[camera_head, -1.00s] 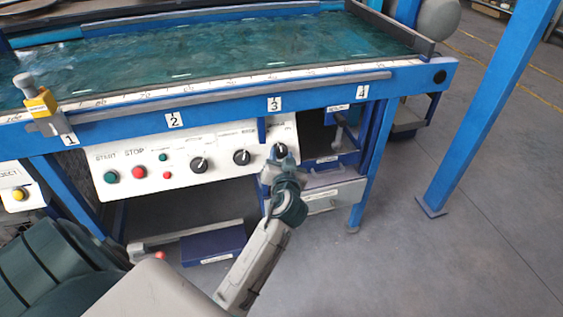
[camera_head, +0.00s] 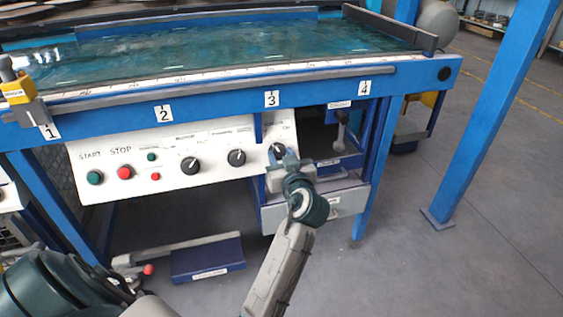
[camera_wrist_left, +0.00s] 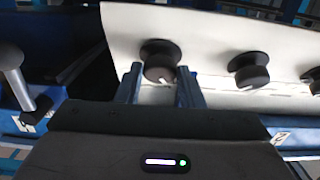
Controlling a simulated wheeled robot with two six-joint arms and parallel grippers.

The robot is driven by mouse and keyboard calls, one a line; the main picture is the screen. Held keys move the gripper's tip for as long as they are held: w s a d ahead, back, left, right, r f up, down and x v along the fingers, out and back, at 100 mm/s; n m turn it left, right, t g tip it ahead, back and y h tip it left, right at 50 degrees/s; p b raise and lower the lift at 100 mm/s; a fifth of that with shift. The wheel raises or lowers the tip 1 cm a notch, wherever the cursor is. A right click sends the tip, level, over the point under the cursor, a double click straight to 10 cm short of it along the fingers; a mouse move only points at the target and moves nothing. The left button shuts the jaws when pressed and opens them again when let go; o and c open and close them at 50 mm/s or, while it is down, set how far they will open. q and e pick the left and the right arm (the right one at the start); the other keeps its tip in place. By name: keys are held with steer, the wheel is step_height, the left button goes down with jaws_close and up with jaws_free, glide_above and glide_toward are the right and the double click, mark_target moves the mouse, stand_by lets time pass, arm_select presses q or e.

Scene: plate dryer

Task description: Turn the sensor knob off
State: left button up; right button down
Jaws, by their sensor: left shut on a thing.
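The white control panel (camera_head: 215,150) on the front of the blue machine carries three black knobs in a row. My left gripper (camera_head: 283,157) is at the rightmost knob (camera_head: 278,149), whose label I cannot read. In the left wrist view this knob (camera_wrist_left: 159,60) sits between the two fingers (camera_wrist_left: 160,88), and the gripper is shut on it. A white mark shows on its face. The middle knob (camera_head: 236,158) and left knob (camera_head: 191,166) are free. My right gripper is not in view.
A green START button (camera_head: 95,177) and red STOP button (camera_head: 124,172) are on the panel's left. A grey drawer box (camera_head: 335,203) is below my gripper. A blue foot pedal (camera_head: 208,260) lies on the floor. A blue post (camera_head: 492,100) stands at the right.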

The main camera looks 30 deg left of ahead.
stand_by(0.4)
arm_select(q)
steer(key=o, duration=0.9)
steer(key=shift+o, duration=0.2)
